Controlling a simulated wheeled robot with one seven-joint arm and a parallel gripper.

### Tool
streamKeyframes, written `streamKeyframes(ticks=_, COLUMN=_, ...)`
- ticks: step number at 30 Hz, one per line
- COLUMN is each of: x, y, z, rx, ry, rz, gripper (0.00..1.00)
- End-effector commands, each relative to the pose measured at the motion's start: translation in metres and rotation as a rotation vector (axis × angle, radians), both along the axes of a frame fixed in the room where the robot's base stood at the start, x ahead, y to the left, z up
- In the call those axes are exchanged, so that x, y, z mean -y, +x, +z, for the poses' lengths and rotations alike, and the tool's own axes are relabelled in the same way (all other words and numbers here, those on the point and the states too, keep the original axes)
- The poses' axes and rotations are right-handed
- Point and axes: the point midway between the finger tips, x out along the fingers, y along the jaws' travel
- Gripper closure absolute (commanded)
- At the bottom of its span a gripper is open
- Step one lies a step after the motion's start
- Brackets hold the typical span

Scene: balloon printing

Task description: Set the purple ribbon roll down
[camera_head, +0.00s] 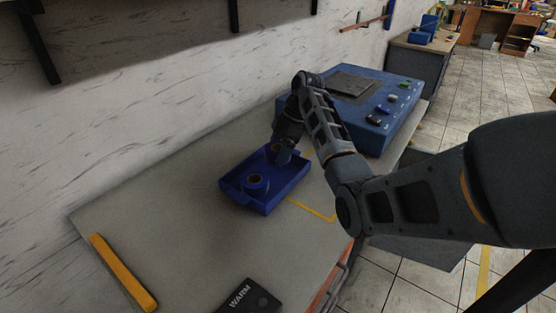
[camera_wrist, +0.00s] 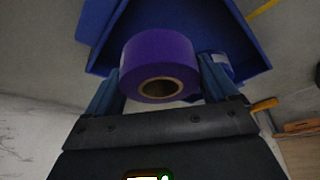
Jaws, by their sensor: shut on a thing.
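The purple ribbon roll (camera_wrist: 158,57), with a tan core, is between the two fingers of my gripper (camera_wrist: 162,86) in the wrist view. My gripper is shut on it. In the head view my gripper (camera_head: 285,153) is at the far end of the blue tray (camera_head: 267,206), and the held roll is mostly hidden by the arm. In the wrist view the tray (camera_wrist: 246,48) lies behind the roll. I cannot tell whether the roll touches the tray floor. A blue roll (camera_head: 256,187) sits in the near part of the tray.
A blue machine (camera_head: 375,100) with buttons stands beyond the tray to the right. A yellow bar (camera_head: 122,272) and a black WARM box (camera_head: 248,298) lie at the front of the table. The grey tabletop (camera_head: 180,215) left of the tray is clear.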

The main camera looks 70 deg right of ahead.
Motion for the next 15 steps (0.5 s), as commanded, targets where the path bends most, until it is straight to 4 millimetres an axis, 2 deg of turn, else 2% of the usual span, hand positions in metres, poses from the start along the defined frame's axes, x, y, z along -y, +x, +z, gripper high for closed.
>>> streamKeyframes(ticks=9, x=-0.001, y=0.000, z=-0.037, rx=-0.002, ry=0.001, rz=0.000, gripper=0.50)
streamKeyframes(ticks=15, x=-0.001, y=0.001, z=-0.041, rx=0.000, ry=-0.001, rz=-0.001, gripper=0.50)
